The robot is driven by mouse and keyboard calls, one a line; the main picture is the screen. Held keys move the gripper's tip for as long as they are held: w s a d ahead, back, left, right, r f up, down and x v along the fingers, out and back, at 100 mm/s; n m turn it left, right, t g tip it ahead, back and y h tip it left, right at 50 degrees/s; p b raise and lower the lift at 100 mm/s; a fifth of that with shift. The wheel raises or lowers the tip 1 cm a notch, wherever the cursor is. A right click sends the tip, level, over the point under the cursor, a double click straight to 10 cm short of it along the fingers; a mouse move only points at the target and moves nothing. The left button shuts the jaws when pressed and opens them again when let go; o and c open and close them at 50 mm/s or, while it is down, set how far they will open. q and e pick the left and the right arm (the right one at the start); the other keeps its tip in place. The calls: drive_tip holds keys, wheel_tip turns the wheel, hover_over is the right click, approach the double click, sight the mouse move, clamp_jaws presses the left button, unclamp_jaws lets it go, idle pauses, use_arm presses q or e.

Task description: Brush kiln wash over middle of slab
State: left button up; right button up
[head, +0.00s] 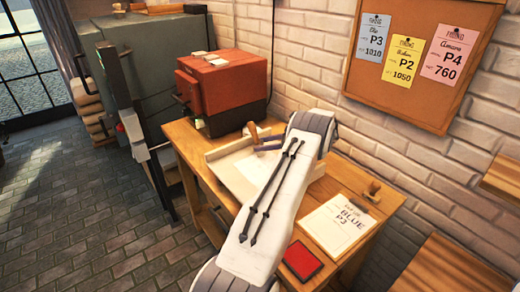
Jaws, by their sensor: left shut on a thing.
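A pale, flat slab (230,178) lies on the wooden table, in front of the red kiln. My white arm crosses over its right part and hides much of it, including most of its middle. My left gripper (263,146) is over the slab's back part, small and dark at the end of the arm. It is shut on a brush, whose short brown handle (253,131) sticks up. The bristles are hidden or too small to make out, and I cannot tell whether they touch the slab. No wash stands out on the visible surface. My right gripper is not in view.
The red kiln (222,88) stands at the table's back left. To the right of my arm are a white card (338,224) reading BLUE P3, a red pad (302,260) and a small wooden stamp (373,189). A brick wall with a corkboard (395,103) rises behind.

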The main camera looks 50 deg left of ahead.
use_arm(q)
drive_tip(key=shift+w+b, duration=0.3)
drive_tip(key=shift+w, duration=0.4)
drive_tip(key=shift+w+d+f+b, duration=0.1)
drive_tip(key=shift+w+f+b, duration=0.05)
drive_tip(key=shift+w+b, duration=0.45)
drive_tip(key=shift+w+d+f+b, duration=0.1)
drive_tip(key=shift+w+b, duration=0.4)
drive_tip(key=shift+w, duration=0.05)
drive_tip(key=shift+w+r+b, duration=0.3)
drive_tip(key=shift+w+b, duration=0.1)
drive_tip(key=shift+w, duration=0.1)
drive_tip(key=shift+r, duration=0.15)
wheel_tip(320, 180, up, 6)
drive_tip(key=p, duration=0.5)
wheel_tip(320, 180, up, 3)
drive_tip(key=p, duration=0.2)
drive_tip(key=shift+p, duration=0.35)
